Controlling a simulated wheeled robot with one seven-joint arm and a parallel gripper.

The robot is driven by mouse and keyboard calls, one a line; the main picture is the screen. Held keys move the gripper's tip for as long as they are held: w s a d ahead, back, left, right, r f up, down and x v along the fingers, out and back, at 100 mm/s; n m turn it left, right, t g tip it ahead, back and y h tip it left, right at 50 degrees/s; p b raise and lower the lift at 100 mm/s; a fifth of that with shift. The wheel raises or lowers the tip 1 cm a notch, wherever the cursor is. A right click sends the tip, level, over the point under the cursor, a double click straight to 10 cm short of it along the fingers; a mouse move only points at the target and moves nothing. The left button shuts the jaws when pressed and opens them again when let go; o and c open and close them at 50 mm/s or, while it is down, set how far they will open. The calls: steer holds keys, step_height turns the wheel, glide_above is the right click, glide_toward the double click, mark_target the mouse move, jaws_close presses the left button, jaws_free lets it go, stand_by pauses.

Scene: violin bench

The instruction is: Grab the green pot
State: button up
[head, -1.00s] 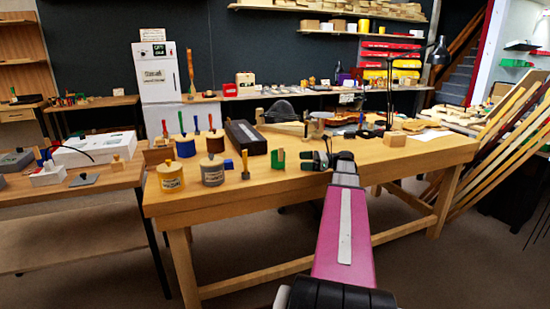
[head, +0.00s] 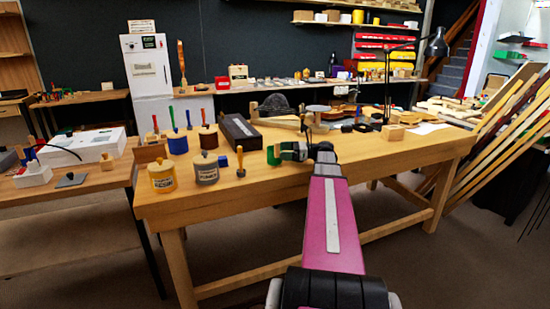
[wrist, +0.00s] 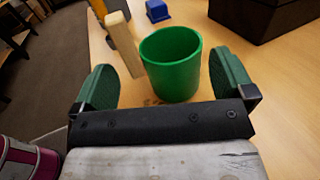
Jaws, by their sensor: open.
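The green pot (wrist: 172,68) stands upright on the wooden bench in the wrist view, its open top facing up. In the head view it shows as a small green shape (head: 272,155) just left of my gripper, partly hidden by it. My gripper (wrist: 168,82) is open, with one green-padded finger on each side of the pot. Gaps show between the pot and both fingers. In the head view my gripper (head: 287,152) is low over the front edge of the bench.
A blue block (wrist: 157,10) and a dark box (wrist: 258,14) lie beyond. In the head view, yellow (head: 163,178) and grey (head: 206,170) pots stand left on the bench (head: 330,168).

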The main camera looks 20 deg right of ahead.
mark_target(273, 152)
steer(key=x, duration=0.4)
steer(key=shift+w+a+f, duration=0.15)
steer(key=shift+w+a, duration=0.1)
steer(key=c, duration=0.6)
steer(key=shift+c, duration=0.2)
